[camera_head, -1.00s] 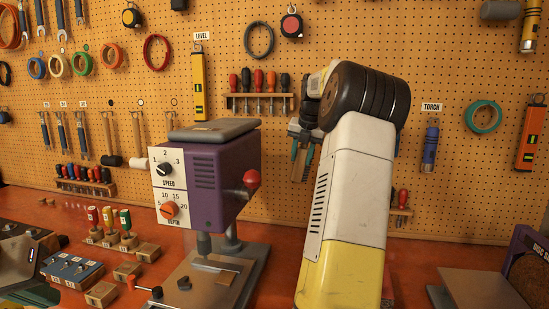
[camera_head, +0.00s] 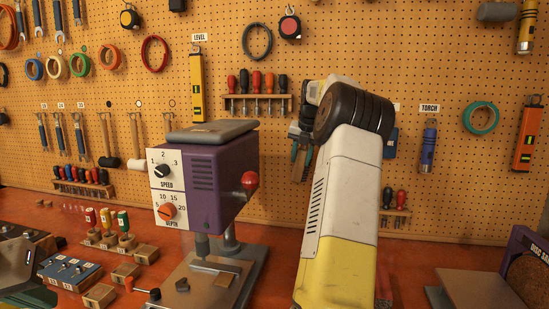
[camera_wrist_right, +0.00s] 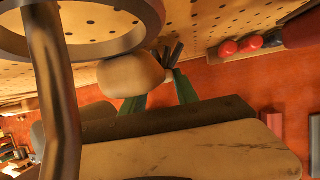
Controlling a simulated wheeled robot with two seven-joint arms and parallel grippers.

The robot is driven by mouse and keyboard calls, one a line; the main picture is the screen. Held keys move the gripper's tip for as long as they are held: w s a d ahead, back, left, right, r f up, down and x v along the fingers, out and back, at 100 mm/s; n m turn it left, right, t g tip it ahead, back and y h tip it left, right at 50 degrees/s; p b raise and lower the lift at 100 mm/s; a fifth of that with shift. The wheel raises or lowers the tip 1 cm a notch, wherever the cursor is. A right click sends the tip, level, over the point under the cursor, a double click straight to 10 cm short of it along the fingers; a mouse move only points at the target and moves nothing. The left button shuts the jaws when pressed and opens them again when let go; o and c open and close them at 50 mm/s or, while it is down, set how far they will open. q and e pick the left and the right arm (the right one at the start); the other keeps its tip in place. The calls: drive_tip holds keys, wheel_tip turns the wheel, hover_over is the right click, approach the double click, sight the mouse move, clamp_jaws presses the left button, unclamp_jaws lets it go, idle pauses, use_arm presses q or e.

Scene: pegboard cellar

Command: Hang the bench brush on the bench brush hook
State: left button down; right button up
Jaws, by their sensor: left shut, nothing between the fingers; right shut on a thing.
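A dark band and a pale worn slab (camera_wrist_right: 190,155) fill the bottom of that view. I cannot make out the bench brush hook; the arm covers part of the board. My left gripper is not in view.
A purple drill press (camera_head: 205,180) stands left of the arm. A blue torch (camera_head: 429,150) hangs to the right. A disc sander (camera_head: 525,265) stands at bottom right.

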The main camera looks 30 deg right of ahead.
idle(0.4)
drive_tip(key=o, duration=1.3)
drive_tip(key=shift+r, duration=0.1)
